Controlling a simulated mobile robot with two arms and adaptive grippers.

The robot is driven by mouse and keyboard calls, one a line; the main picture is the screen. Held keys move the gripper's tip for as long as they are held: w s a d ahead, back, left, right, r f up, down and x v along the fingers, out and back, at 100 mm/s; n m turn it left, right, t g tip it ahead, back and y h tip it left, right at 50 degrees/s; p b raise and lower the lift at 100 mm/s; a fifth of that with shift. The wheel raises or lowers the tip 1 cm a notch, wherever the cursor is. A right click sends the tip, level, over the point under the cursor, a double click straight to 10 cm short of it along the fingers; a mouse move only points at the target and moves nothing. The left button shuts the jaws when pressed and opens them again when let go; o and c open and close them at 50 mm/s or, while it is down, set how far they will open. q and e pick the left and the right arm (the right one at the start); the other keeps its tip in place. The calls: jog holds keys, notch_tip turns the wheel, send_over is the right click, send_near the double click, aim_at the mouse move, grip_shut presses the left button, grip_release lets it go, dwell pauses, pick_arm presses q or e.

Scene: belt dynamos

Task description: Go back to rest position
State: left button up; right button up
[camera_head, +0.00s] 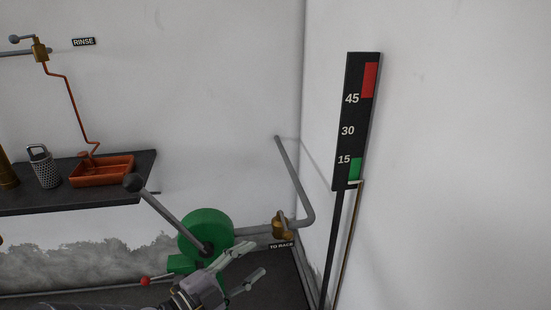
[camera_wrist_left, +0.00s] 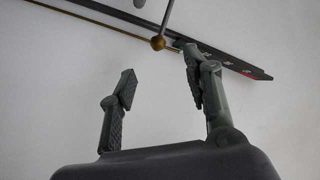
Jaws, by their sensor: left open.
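My left gripper (camera_head: 256,258) is at the bottom centre of the head view, in front of the green round housing (camera_head: 207,230). Its two fingers are spread apart with nothing between them. In the left wrist view the open fingers (camera_wrist_left: 159,62) point up the picture, with white wall between them. My right gripper is not in view.
A grey lever with a dark ball knob (camera_head: 134,183) rises beside the green housing. A brass valve (camera_head: 282,225) labelled TO RACK is to the right. A gauge board (camera_head: 341,120) stands at the right wall. A dark shelf (camera_head: 125,198) holds an orange tray (camera_head: 88,180) and a perforated basket (camera_head: 45,171).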

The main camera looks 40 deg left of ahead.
pick_arm(q)
jog(key=s+f+n+g+y, duration=0.2)
jog(key=f+n+g, duration=0.2)
jog(key=f, duration=1.4)
jog(key=s+f+n+g+y, duration=0.1)
jog(key=s+f+n+g, duration=0.2)
jog(key=f, duration=1.4)
jog(key=s+d+f+n+g, duration=0.1)
jog(key=s+d+f+g, duration=0.1)
jog(key=s+f, duration=0.3)
jog(key=s+d+f+g+h+p, duration=0.1)
jog(key=s+d+f+g, duration=0.2)
jog(key=f, duration=0.6)
jog(key=s+d+f+n+g, duration=0.1)
jog(key=s+d+f+g, duration=0.1)
jog(key=s+d+f, duration=0.3)
jog(key=s+f, duration=0.2)
jog(key=s, duration=0.1)
jog(key=shift+d+n+g+h, duration=0.3)
jog(key=shift+g, duration=0.1)
jog(key=s, duration=0.2)
jog(key=s+d+f+g, duration=0.1)
jog(key=s, duration=0.1)
jog(key=s+f+g, duration=0.1)
jog(key=s, duration=0.1)
jog(key=shift+d+f, duration=0.1)
jog(key=shift+d, duration=0.3)
jog(key=shift+c, duration=0.4)
